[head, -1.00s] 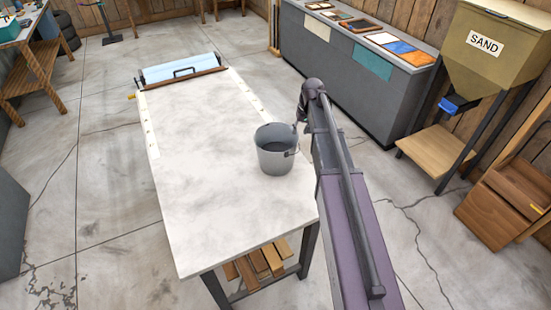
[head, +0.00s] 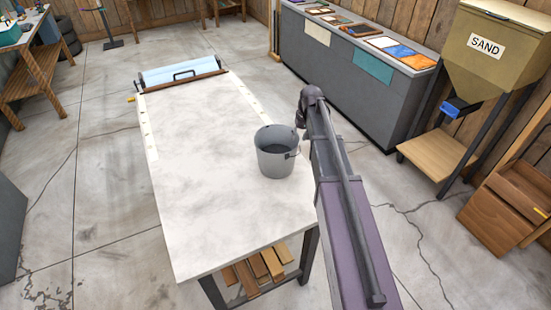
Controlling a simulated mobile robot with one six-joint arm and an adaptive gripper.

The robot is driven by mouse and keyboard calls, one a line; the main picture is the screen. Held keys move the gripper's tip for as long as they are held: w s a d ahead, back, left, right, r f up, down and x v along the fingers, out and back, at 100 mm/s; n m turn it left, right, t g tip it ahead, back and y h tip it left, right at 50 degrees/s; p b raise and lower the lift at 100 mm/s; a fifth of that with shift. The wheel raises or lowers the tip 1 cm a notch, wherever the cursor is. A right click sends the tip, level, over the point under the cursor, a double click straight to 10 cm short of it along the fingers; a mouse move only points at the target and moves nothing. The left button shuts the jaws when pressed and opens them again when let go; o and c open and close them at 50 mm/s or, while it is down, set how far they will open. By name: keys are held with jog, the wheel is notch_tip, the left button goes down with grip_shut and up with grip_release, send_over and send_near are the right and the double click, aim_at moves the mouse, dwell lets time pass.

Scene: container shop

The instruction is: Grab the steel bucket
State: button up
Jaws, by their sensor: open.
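The steel bucket (head: 274,161) is grey and stands upright on the right part of a pale-topped table (head: 205,190). Its open top shows a darker grey inside, and a small handle fitting shows on its right side. My arm rises from the bottom right and bends at a dark joint just right of and beyond the bucket in the picture. My gripper does not show; the fingers are out of sight behind the arm. Nothing is seen touching the bucket.
A blue roller-like part with a black handle (head: 184,73) sits at the table's far end. A grey counter (head: 345,65) with coloured tiles stands behind. A sand hopper (head: 500,60) and a wooden cabinet (head: 503,210) are at right. Open floor lies left of the table.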

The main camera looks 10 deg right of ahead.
aim_at(296, 143)
jog(key=shift+w+a+f+b, duration=0.15)
jog(key=shift+f+b, duration=0.75)
jog(key=shift+f, duration=0.15)
jog(key=shift+w+a+f+b, duration=0.15)
jog(key=shift+f+b, duration=0.75)
jog(key=shift+f, duration=0.15)
grip_shut()
